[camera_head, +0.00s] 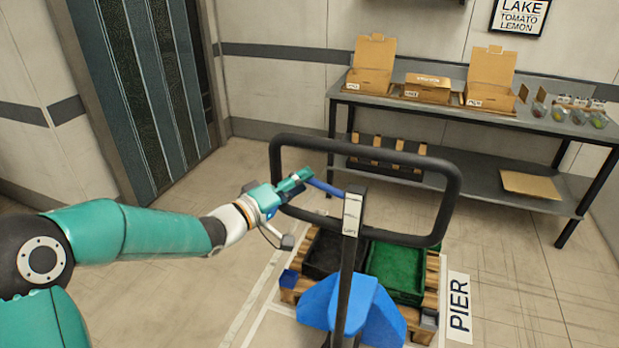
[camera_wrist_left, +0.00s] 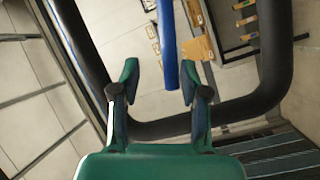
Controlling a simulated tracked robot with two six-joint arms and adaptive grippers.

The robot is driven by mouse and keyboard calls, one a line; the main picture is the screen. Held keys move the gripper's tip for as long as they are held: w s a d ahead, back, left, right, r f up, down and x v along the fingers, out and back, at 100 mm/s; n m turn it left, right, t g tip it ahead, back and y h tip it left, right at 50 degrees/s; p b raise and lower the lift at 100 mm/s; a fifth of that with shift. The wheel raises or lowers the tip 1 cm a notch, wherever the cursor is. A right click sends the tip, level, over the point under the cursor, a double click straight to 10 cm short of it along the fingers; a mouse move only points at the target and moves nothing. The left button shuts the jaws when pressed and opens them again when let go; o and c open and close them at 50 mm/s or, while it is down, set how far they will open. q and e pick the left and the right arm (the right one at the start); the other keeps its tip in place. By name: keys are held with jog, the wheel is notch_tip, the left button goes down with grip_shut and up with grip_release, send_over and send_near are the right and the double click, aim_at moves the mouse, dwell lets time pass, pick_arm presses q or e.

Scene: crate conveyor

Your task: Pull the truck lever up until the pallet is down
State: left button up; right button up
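The blue truck lever (camera_head: 327,188) sticks out to the left from the post (camera_head: 352,212) inside the black handle loop (camera_head: 450,205). My left gripper (camera_head: 302,180) is at the lever's free end. In the left wrist view the lever (camera_wrist_left: 168,45) reaches between the two fingertips (camera_wrist_left: 160,82), which stand apart with gaps on both sides. The wooden pallet (camera_head: 431,300) is behind the blue truck body (camera_head: 365,305), partly hidden; I cannot tell its height off the floor. My right gripper is not in view.
A black crate (camera_head: 318,270) and a green crate (camera_head: 398,290) are on the pallet. A "PIER" floor sign (camera_head: 459,306) lies to the right. A grey table (camera_head: 460,122) with cardboard boxes stands at the back wall.

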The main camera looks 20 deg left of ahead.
pick_arm(q)
jog(key=v, duration=0.8)
jog(key=shift+s, duration=0.2)
jog(key=s+d+f+n+g, duration=0.15)
jog(key=d+f, duration=0.25)
jog(key=f, duration=0.6)
jog(key=s+d+f+g+y, duration=0.1)
jog(key=s+d+f+g, duration=0.2)
jog(key=f, duration=0.6)
jog(key=d+f+n+g, duration=0.15)
jog(key=d+f, duration=0.35)
jog(key=f, duration=0.5)
jog(key=s+f+m+g+y, duration=0.1)
jog(key=s+f+m+g, duration=0.3)
jog(key=s+f, duration=0.3)
jog(key=s+f+m+g+y, duration=0.2)
jog(key=s+f+m+g, duration=0.2)
jog(key=s, duration=0.9)
notch_tip(320, 180, down, 3)
jog(key=shift+s+d+r+g, duration=0.1)
jog(key=shift+s+d+g, duration=0.2)
jog(key=shift+g, duration=0.4)
jog(key=shift+a, duration=0.15)
